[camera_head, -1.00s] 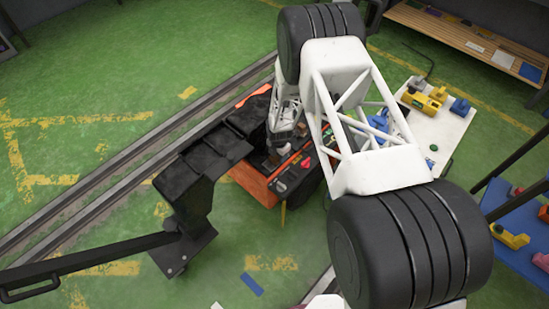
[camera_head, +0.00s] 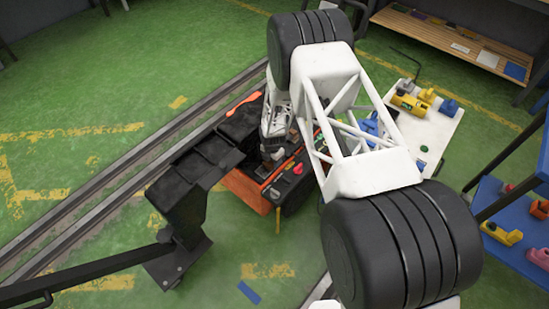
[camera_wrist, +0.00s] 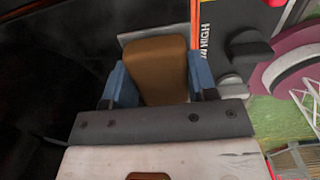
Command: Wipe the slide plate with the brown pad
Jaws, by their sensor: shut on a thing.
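My gripper (camera_wrist: 155,85) is shut on the brown pad (camera_wrist: 157,70), which stands between its blue fingers in the wrist view. A flat grey plate (camera_wrist: 126,39), which looks like the slide plate, shows past the pad's far end and beside it. The pad overlaps it; I cannot tell whether they touch. In the head view my gripper (camera_head: 271,155) is over the orange and black machine (camera_head: 246,188), and the pad and plate are mostly hidden there.
A red knob (camera_head: 298,169) sits on the machine right of my gripper. Black folded covers (camera_head: 185,190) stand at the left, beside the rails (camera_head: 100,190). A white table (camera_head: 440,130) with coloured parts and a blue shelf (camera_head: 510,258) are at the right.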

